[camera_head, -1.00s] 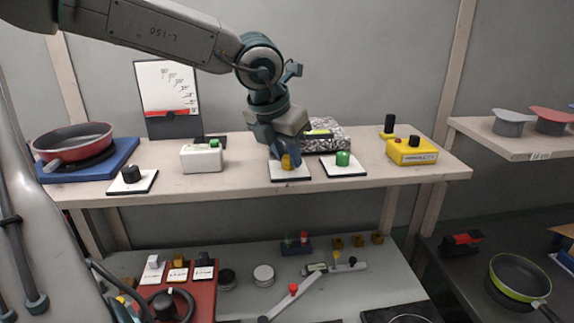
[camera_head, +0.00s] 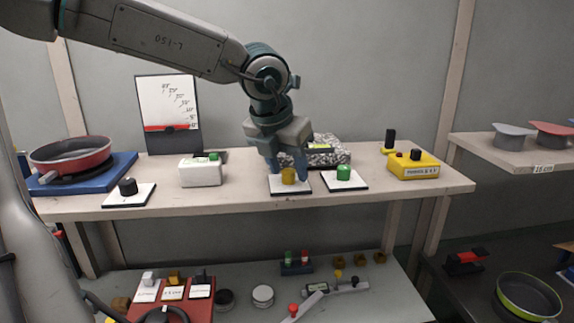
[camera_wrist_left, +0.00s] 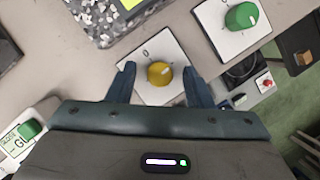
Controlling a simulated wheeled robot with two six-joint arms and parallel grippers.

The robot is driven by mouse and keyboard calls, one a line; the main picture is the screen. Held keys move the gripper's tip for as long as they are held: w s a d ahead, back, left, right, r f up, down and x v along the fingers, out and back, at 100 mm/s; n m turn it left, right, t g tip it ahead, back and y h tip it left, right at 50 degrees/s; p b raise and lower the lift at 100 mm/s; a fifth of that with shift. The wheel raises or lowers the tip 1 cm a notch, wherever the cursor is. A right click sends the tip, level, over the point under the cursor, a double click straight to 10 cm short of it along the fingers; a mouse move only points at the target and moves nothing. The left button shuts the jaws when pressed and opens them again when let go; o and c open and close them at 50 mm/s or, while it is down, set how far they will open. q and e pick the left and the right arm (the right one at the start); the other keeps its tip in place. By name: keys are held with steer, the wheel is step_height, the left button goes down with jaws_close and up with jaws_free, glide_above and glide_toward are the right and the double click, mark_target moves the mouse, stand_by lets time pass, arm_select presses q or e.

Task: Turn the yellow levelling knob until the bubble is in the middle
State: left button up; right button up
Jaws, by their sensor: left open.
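The yellow knob (camera_head: 289,176) stands on a white square plate (camera_head: 276,189) on the upper shelf. It also shows in the left wrist view (camera_wrist_left: 159,73), with a dial mark on the plate beside it. My left gripper (camera_head: 288,170) points down over the knob, open. In the left wrist view its fingers (camera_wrist_left: 158,82) stand apart on either side of the knob, with gaps. A speckled grey block (camera_head: 338,155) behind holds a yellow-green level vial (camera_head: 322,147), partly hidden by my gripper; the bubble's place cannot be read. My right gripper is not in view.
A green knob (camera_head: 343,172) on its own plate sits close to the right. A white box (camera_head: 200,173) with a green button and a black knob (camera_head: 128,186) are to the left. A yellow box (camera_head: 414,166) stands further right. Bare shelf lies between them.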

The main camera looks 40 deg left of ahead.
arm_select(q)
steer(key=v, duration=0.4)
steer(key=shift+r+b, duration=0.3)
steer(key=shift+r, duration=0.1)
steer(key=p+v, duration=0.4)
steer(key=v, duration=0.2)
steer(key=shift+s, duration=0.2)
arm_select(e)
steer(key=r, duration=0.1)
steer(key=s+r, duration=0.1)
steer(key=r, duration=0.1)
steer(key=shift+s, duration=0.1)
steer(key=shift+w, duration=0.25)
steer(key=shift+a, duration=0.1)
